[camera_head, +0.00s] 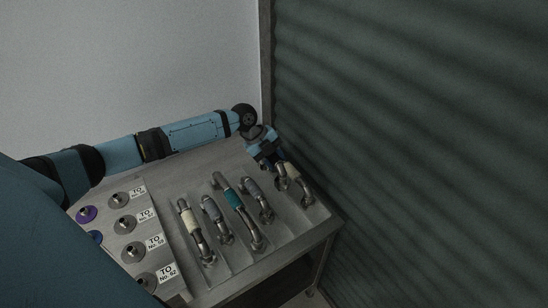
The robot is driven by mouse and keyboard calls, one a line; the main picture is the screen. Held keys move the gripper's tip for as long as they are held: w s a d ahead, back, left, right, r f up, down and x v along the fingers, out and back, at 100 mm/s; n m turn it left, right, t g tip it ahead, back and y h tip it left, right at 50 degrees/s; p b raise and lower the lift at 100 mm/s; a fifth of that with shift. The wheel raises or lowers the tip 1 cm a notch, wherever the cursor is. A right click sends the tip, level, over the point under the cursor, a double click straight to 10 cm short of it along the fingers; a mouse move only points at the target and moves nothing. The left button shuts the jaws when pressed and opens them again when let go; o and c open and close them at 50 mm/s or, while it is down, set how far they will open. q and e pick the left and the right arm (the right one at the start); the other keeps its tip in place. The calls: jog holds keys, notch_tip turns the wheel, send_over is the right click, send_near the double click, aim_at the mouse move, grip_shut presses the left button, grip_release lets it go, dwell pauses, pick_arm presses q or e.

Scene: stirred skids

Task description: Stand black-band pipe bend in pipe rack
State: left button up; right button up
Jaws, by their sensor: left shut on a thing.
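My left gripper (273,164) reaches in from the left and is shut on a metal pipe bend (282,184) at the far right end of the pipe rack (221,272). The gripper hides much of this bend, and I cannot make out a black band on it. A cream-band pipe bend (292,171) is close beside it on the right. I cannot tell whether the two touch. My right gripper is not in view.
In the rack stand bends with a cream band (186,206), a teal band (233,199) and grey bands (252,187). A panel (149,225) with labelled round fittings lies on the left. A dark corrugated wall (420,150) rises close on the right.

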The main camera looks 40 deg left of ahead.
pick_arm(q)
jog(key=shift+f+b, duration=2)
jog(key=shift+f, duration=0.9)
jog(key=shift+f, duration=0.15)
jog(key=shift+f+b, duration=1.25)
jog(key=shift+f, duration=0.5)
jog(key=shift+f+b, duration=0.25)
jog(key=shift+b, duration=0.1)
jog(key=o, duration=1.2)
